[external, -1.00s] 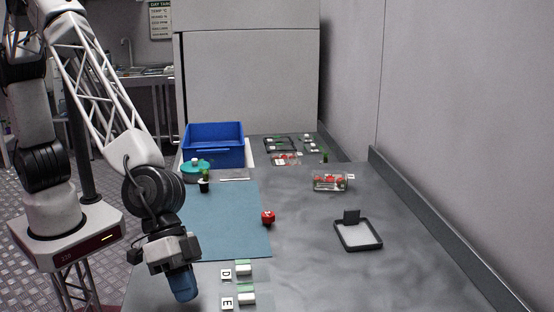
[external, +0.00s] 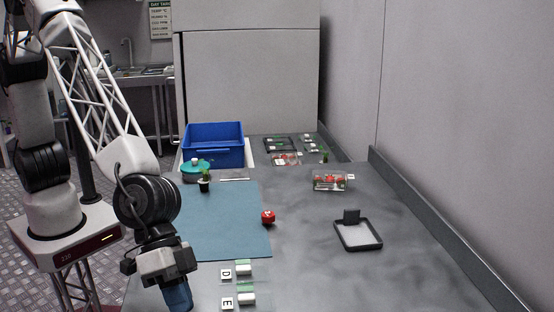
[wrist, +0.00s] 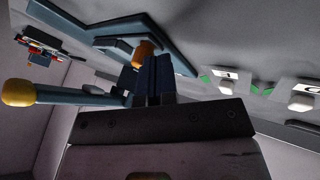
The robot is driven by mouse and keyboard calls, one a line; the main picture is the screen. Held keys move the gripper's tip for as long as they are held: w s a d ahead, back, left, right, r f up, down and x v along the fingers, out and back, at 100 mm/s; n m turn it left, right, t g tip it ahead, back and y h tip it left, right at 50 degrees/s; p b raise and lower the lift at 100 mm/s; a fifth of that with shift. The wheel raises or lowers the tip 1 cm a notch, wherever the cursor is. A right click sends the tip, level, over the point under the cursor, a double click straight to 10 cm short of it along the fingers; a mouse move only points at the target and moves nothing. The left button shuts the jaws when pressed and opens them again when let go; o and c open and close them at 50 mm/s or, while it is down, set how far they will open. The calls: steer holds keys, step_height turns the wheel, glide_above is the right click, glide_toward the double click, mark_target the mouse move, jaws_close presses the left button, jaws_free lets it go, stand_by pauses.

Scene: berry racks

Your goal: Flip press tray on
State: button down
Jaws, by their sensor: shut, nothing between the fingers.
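My gripper (external: 178,300) is low at the near left edge of the counter, left of the switches. Its dark blue fingers (wrist: 152,72) are shut and empty in the wrist view. An orange knob (wrist: 145,50) shows just beyond the fingertips; I cannot tell whether they touch. A blue-grey bar with a yellow knob (wrist: 18,92) sticks out at left. White switches with letter cards and green labels stand in a row: D (external: 245,270) and E (external: 247,299). Other white switches (wrist: 227,86) show at right in the wrist view. No label reading "press tray" is legible.
A blue mat (external: 225,235) lies left on the counter, a red item (external: 268,217) at its edge. A black-rimmed tray (external: 375,243) and a clear punnet of berries (external: 330,181) stand right. A blue crate (external: 213,160) is at the back.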

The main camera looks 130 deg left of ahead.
steer(key=shift+w+d, duration=3.1)
steer(key=shift+d, duration=0.05)
steer(key=shift+w+d, duration=0.2)
steer(key=shift+w, duration=0.05)
steer(key=shift+r, duration=0.1)
steer(key=shift+a, duration=0.1)
steer(key=shift+s+a, duration=0.45)
steer(key=shift+a, duration=0.25)
steer(key=shift+s+a, duration=0.45)
steer(key=shift+a, duration=0.2)
steer(key=v, duration=1)
steer(key=shift+s+a, duration=0.25)
